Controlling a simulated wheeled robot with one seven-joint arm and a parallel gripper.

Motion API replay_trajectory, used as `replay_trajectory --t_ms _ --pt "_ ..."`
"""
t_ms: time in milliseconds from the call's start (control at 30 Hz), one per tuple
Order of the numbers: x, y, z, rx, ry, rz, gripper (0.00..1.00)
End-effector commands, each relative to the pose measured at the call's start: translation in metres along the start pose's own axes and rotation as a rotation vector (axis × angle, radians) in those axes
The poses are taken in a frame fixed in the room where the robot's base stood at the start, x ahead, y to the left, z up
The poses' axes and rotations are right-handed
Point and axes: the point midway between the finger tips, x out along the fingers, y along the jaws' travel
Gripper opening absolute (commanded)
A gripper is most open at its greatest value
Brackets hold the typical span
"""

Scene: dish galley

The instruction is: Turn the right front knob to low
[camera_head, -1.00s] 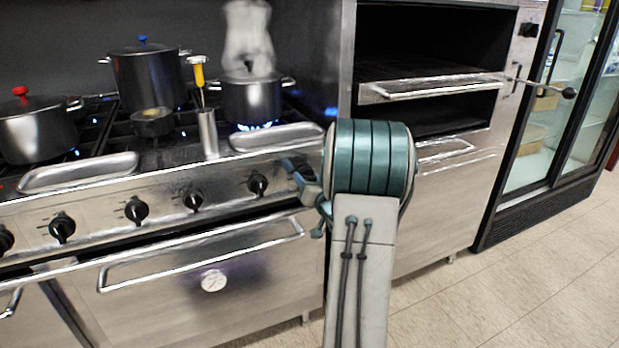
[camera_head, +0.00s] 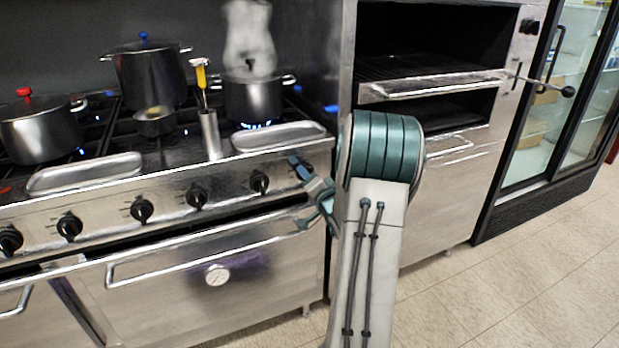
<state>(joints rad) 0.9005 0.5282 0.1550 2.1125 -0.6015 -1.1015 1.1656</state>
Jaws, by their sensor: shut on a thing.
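My gripper (camera_head: 302,168) is at the right end of the range's front panel (camera_head: 232,185), shut on the right front knob, which its fingers and wrist hide. The knob's pointer cannot be seen. The nearest visible black knob (camera_head: 259,182) is just left of my gripper, apart from it. The right front pot (camera_head: 252,100) stands on its burner with a low blue flame (camera_head: 256,124) under it. Pale steam (camera_head: 249,40) rises above this pot.
Several other black knobs, such as one (camera_head: 142,209), line the panel to the left. An oven door handle (camera_head: 205,250) runs below. A tall pot (camera_head: 148,75) and a red-knobbed pot (camera_head: 40,128) stand left. An oven (camera_head: 430,90) stands right of the range. Floor (camera_head: 500,270) at right is clear.

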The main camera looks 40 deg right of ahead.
Motion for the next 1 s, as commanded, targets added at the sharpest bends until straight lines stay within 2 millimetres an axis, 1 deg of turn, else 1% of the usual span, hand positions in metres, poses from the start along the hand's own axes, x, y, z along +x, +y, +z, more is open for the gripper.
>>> replay_trajectory --t_ms 400,433,500,833,933,1000 --pt "0.0 0.0 0.0 0.006 0.0 0.001 0.24" --pt "0.0 0.0 0.0 0.006 0.0 0.001 0.53" --pt "0.0 0.0 0.0 0.006 0.0 0.001 0.68" --pt "-0.003 0.0 0.0 0.006 0.0 0.001 0.68" --pt "-0.012 0.0 -0.001 0.005 0.001 0.003 0.68" --pt "-0.024 0.0 -0.001 0.006 0.001 0.003 0.68"
